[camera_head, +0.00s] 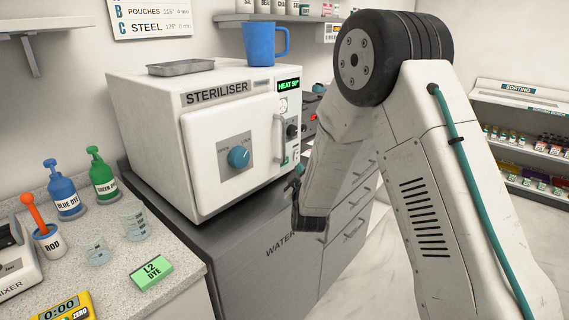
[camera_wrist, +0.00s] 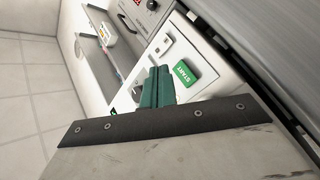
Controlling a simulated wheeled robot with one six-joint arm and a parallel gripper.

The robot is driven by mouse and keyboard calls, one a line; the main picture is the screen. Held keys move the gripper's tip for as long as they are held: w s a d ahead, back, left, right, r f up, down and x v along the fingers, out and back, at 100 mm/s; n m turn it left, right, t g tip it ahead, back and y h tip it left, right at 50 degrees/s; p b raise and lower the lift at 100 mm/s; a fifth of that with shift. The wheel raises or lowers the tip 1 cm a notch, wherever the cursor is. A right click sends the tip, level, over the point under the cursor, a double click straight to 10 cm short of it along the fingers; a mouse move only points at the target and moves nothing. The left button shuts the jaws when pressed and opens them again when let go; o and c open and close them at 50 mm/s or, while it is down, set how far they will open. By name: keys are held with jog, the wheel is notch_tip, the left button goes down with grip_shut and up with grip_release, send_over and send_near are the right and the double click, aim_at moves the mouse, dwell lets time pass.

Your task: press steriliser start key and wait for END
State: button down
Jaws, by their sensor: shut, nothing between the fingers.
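The steriliser (camera_head: 165,120) is a white box with a blue knob on its shut door. Its lit green display (camera_head: 289,85) reads HEAT with a temperature that is hard to read. The green START key (camera_wrist: 185,73) shows in the wrist view on a pale panel. My gripper (camera_wrist: 155,78) has its teal fingers together and empty, with the tips beside the key in the picture. I cannot tell how far they are from the panel. In the head view my gripper (camera_head: 297,177) is small and partly hidden, low at the steriliser's right front.
A blue mug (camera_head: 264,44) and a metal tray (camera_head: 181,67) stand on the steriliser. Dye bottles, beakers and a green L2 DYE block (camera_head: 152,272) are on the left counter (camera_head: 180,248). Drawers (camera_head: 347,215) with handles lie behind my arm. A sorting shelf (camera_head: 520,88) stands right.

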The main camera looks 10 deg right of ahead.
jog(key=shift+s+d, duration=0.6)
jog(key=shift+s, duration=0.25)
jog(key=shift+r, duration=0.3)
jog(key=s+r+m+g+y, duration=0.2)
jog(key=s+r+g, duration=0.2)
jog(key=r, duration=0.2)
jog(key=s+d+r+m+g, duration=0.1)
jog(key=s+g, duration=0.3)
jog(key=s, duration=1)
jog(key=s+r+m+g, duration=0.3)
jog(key=s+g, duration=0.2)
jog(key=s, duration=0.9)
jog(key=s+d+r+m+g+y, duration=0.1)
jog(key=s+g, duration=0.3)
jog(key=s, duration=1)
jog(key=shift+s+d+r+m, duration=0.25)
jog(key=shift+d+r+m, duration=0.15)
jog(key=shift+r, duration=0.15)
dwell(1.5)
